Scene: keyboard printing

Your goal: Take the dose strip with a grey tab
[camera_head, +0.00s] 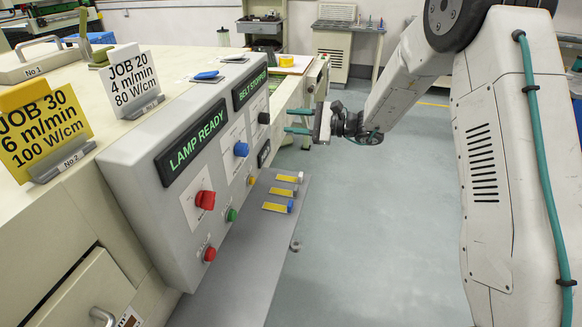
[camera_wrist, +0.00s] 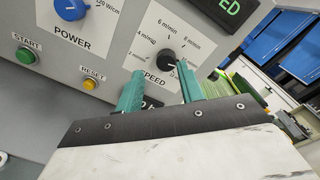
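Three yellow dose strips lie in a row on the grey shelf (camera_head: 245,235) below the control panel. The far strip (camera_head: 286,178) has a pale tab that looks light grey or white. The middle strip (camera_head: 280,190) has a small tab whose colour I cannot tell clearly. In the wrist view my gripper (camera_wrist: 160,70) faces the black SPEED knob (camera_wrist: 168,60). No strip shows there.
The panel carries a blue POWER knob (camera_head: 241,149), a red knob (camera_head: 205,200), a green START button (camera_head: 231,215) and a yellow RESET button (camera_head: 252,181). Its signs read LAMP READY (camera_head: 191,146) and BELT STOPPED (camera_head: 250,88). Open floor (camera_head: 360,220) lies right of the shelf.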

